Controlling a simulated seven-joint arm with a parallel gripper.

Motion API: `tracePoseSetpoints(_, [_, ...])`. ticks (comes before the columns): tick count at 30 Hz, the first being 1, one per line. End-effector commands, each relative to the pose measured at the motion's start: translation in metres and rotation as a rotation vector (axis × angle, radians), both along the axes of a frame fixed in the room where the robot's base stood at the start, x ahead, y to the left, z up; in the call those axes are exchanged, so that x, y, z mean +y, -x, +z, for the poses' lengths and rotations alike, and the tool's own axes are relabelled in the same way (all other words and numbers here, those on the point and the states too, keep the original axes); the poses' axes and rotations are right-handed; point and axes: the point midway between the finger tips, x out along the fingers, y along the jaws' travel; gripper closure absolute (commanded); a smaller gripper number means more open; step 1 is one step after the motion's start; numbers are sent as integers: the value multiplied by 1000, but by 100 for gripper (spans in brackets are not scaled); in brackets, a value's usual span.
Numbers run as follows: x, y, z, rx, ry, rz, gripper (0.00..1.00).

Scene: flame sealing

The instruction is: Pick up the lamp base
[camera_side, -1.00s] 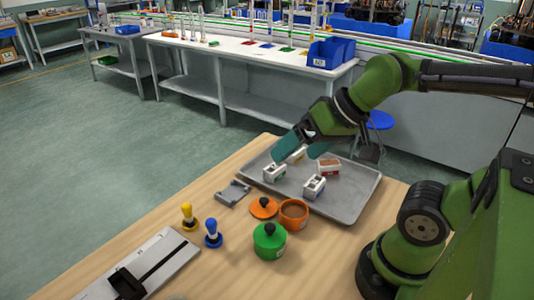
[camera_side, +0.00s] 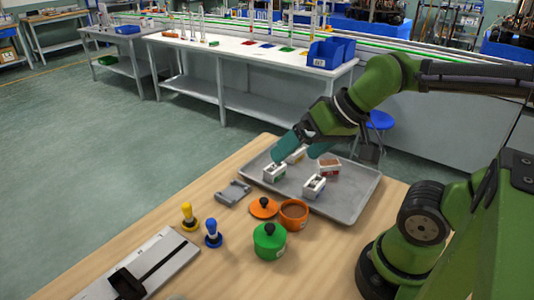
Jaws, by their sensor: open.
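My gripper (camera_side: 302,152) is open over the far left part of a grey metal tray (camera_side: 352,208), its two teal fingers apart. Small blocks stand on the tray: a white one (camera_side: 274,173) at the left, a white one with dark slots (camera_side: 314,187) at the front, a brown-topped one (camera_side: 330,167) at the right. A pale yellowish block (camera_side: 297,156) shows between or behind the fingers, partly hidden; I cannot tell whether they touch it. I cannot tell for sure which thing is the lamp base.
On the wooden table (camera_side: 180,237), in front of the tray, are a grey bracket (camera_side: 233,193), an orange lid (camera_side: 264,208), an orange pot (camera_side: 294,214) and a green lidded pot (camera_side: 269,242). Yellow (camera_side: 189,216) and blue (camera_side: 212,233) knobbed stamps stand left, near a white board (camera_side: 160,262).

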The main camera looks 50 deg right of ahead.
Motion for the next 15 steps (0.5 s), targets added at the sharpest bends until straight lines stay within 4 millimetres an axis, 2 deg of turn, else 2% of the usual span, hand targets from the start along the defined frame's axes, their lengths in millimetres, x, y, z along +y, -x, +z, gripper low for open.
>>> tracePoseSetpoints(6, [-1,0,0,0,0,-2,0])
tracePoseSetpoints(9, [-8,-3,-7,34,-2,-33,0])
tracePoseSetpoints(11, [-18,-10,-13,68,-1,-68,0])
tracePoseSetpoints(15, [-58,-31,-30,205,43,-124,0])
